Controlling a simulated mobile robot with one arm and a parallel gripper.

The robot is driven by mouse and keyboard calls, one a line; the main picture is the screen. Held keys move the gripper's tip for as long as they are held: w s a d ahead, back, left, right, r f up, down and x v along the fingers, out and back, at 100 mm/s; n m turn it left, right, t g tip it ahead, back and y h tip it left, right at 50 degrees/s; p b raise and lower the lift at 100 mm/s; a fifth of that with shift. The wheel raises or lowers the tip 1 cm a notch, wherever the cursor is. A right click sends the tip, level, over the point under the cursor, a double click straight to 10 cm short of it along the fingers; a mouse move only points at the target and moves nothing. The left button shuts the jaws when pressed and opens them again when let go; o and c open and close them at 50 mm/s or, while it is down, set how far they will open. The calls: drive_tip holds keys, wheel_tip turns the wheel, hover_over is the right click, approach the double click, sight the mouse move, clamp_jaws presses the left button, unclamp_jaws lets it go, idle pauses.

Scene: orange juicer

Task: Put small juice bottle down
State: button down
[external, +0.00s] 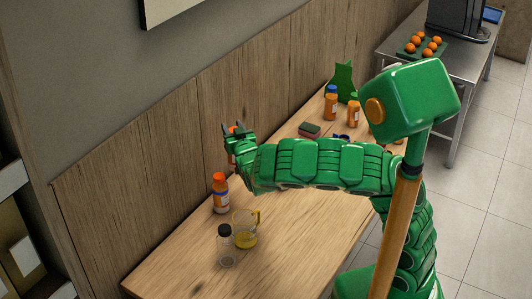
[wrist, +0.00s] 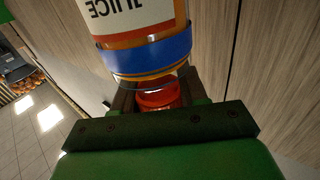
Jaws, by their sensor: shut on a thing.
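My gripper (external: 238,134) is shut on the small juice bottle (wrist: 146,50), close to the wooden wall panel and above the table. In the wrist view the bottle shows orange contents, a white label reading "JUICE" upside down in the picture, and a blue band. Its red cap (wrist: 155,97) shows between the dark fingers of my gripper (wrist: 154,88). In the external view most of the held bottle is hidden by the fingers, with only bits of orange showing. I cannot tell its exact tilt or its height above the table.
A similar bottle with a red cap (external: 220,193) stands on the wooden table (external: 185,250). Beside it are a yellow-handled jug (external: 245,229) and a dark-capped clear jar (external: 225,246). Orange bottles (external: 330,106) and a sponge (external: 310,130) are further back.

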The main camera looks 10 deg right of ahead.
drive_tip(key=w+d+f, duration=0.3)
drive_tip(key=w+d, duration=0.1)
drive_tip(key=d, duration=0.1)
drive_tip(key=a+f+y, duration=0.1)
drive_tip(key=a+f, duration=0.1)
drive_tip(key=f, duration=0.4)
drive_tip(key=a+f+n+y, duration=0.1)
drive_tip(key=a+f, duration=0.1)
drive_tip(key=f, duration=0.5)
drive_tip(key=shift+w+a, duration=0.3)
drive_tip(key=shift+w, duration=0.05)
drive_tip(key=shift+f, duration=0.2)
drive_tip(key=c, duration=0.6)
unclamp_jaws()
drive_tip(key=v, duration=0.7)
drive_tip(key=shift+s+r, duration=0.2)
drive_tip(key=shift+s, duration=0.05)
